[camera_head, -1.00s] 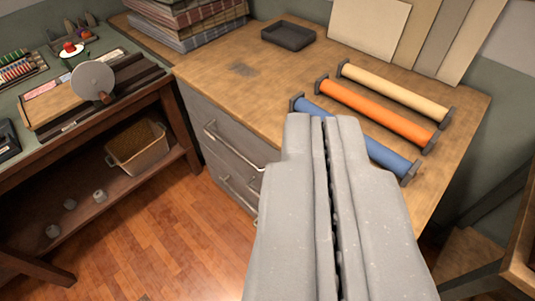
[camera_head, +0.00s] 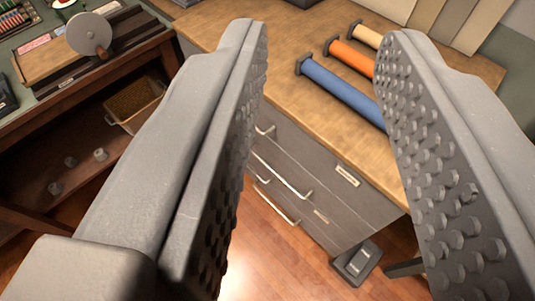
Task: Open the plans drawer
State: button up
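A grey drawer unit (camera_head: 312,152) stands under the wooden worktop. Its front shows several metal bar handles, including an upper one (camera_head: 282,176) and a lower one (camera_head: 275,203). A pale label (camera_head: 347,176) is on the upper drawer front, and another small label (camera_head: 321,216) is lower. Their writing is too small to read, so I cannot tell which is the plans drawer. The drawers in view look shut. My gripper (camera_head: 326,38) is wide open and empty, with one studded finger on each side of the view. The left finger hides part of the drawer front.
Blue (camera_head: 342,92), orange (camera_head: 350,60) and cream (camera_head: 366,33) rolls lie on the worktop. A dark box-like object (camera_head: 357,262) is on the floor by the unit. A workbench (camera_head: 140,55) with a lower shelf stands left. Wooden floor (camera_head: 262,245) shows before the drawers.

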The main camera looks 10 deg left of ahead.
jog(key=w+a+f+n+y+b, duration=0.1)
jog(key=w+a+f+n, duration=0.1)
jog(key=w+a+f, duration=0.55)
jog(key=w+a+f+n+t, duration=0.15)
jog(key=w+f, duration=0.35)
jog(key=w, duration=0.6)
jog(key=w+a+f+n+g+y+b, duration=0.1)
jog(key=w+a+f, duration=0.45)
jog(key=w, duration=0.35)
jog(key=w+a+f+h, duration=0.1)
jog(key=w+f, duration=0.2)
jog(key=f, duration=0.4)
jog(key=w+a+f+h, duration=0.1)
jog(key=w+f, duration=0.2)
jog(key=f, duration=0.4)
jog(key=n+g+h+b, duration=0.2)
jog(key=n+g+h, duration=0.25)
jog(key=h, duration=0.55)
send_near(274, 172)
jog(key=shift+n+t, duration=0.4)
jog(key=b+x, duration=0.1)
jog(key=x, duration=0.2)
jog(key=f+b+x, duration=0.1)
jog(key=x, duration=0.3)
jog(key=b+x, duration=0.1)
jog(key=x, duration=0.2)
jog(key=shift+s+d+f, duration=0.15)
jog(key=shift+d+f, duration=0.05)
